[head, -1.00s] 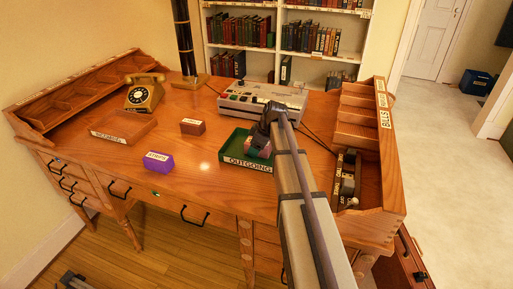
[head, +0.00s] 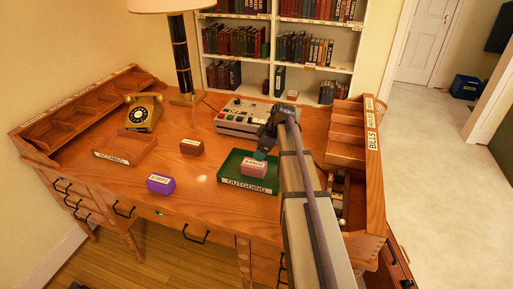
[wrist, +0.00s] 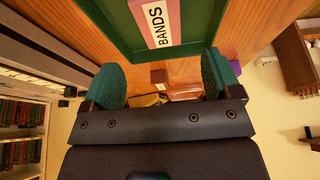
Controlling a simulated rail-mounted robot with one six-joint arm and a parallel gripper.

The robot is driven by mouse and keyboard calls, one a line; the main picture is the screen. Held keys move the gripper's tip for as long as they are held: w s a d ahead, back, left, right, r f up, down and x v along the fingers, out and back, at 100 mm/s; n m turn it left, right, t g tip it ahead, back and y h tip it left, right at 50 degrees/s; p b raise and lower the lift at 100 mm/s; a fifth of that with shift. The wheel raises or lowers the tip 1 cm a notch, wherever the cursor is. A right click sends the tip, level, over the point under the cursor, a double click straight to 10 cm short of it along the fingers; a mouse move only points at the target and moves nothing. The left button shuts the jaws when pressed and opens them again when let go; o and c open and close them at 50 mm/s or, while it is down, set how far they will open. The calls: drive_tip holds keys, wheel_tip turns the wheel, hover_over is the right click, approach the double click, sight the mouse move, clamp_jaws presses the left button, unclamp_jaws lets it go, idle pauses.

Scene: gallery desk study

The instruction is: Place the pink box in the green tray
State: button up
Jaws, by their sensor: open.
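The pink box (head: 253,168), labelled BANDS, sits inside the green tray (head: 232,178) marked OUTGOING on the desk. In the wrist view the pink box (wrist: 155,22) lies within the green tray wall (wrist: 200,30), beyond my fingertips. My gripper (head: 262,152) is just behind and above the box in the head view. In the wrist view my gripper (wrist: 165,75) has its two teal fingers wide apart, with nothing between them. The box appears apart from the fingers.
A purple box (head: 160,184), a brown box (head: 191,147) and a wooden INCOMING tray (head: 124,150) stand to the left. A grey machine (head: 240,119) is behind the green tray. Wooden shelves (head: 345,150) rise at right. Bare desk lies in front of the tray.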

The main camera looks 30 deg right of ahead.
drive_tip(key=shift+s+d+r, duration=0.15)
drive_tip(key=shift+r, duration=0.45)
drive_tip(key=shift+f, duration=0.1)
drive_tip(key=s+a+f+m+g+h, duration=0.1)
drive_tip(key=s+a+m+g+h, duration=0.2)
drive_tip(key=s+a+m, duration=0.5)
drive_tip(key=s+a, duration=1.2)
drive_tip(key=a, duration=0.3)
drive_tip(key=shift+s+a+f+m, duration=0.15)
drive_tip(key=shift+s+f+m, duration=0.1)
drive_tip(key=shift+s+m, duration=0.15)
wheel_tip(320, 180, up, 2)
drive_tip(key=shift+w+r+p, duration=0.1)
drive_tip(key=shift+r+p, duration=0.05)
drive_tip(key=shift+p, duration=0.9)
